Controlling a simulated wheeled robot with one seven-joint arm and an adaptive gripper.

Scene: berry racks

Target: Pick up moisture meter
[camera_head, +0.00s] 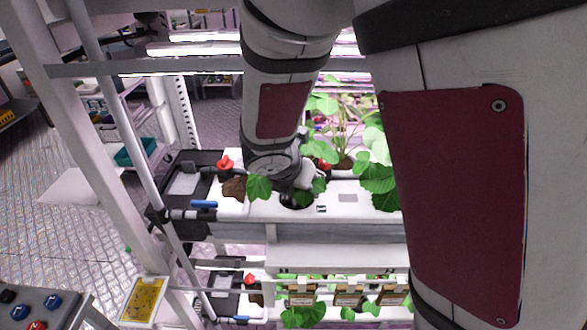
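I cannot pick out a moisture meter with certainty in the head view. My arm comes down from the top, and my gripper (306,180) is low over the white planter top (345,206) of the upper rack level, among strawberry leaves. My wrist and the leaves hide most of the fingers, so their opening and anything between them cannot be made out. A dark round opening (297,201) lies just below the gripper in the picture. A small dark-marked item (321,209) is on the planter top beside it.
Green leaves (379,186) stand right of the gripper. A red valve (226,163) and a blue-handled valve (203,204) are at left. A white rack post (110,160) rises at left. A lower level holds several brown boxes (347,296). A yellow card (143,300) is at lower left.

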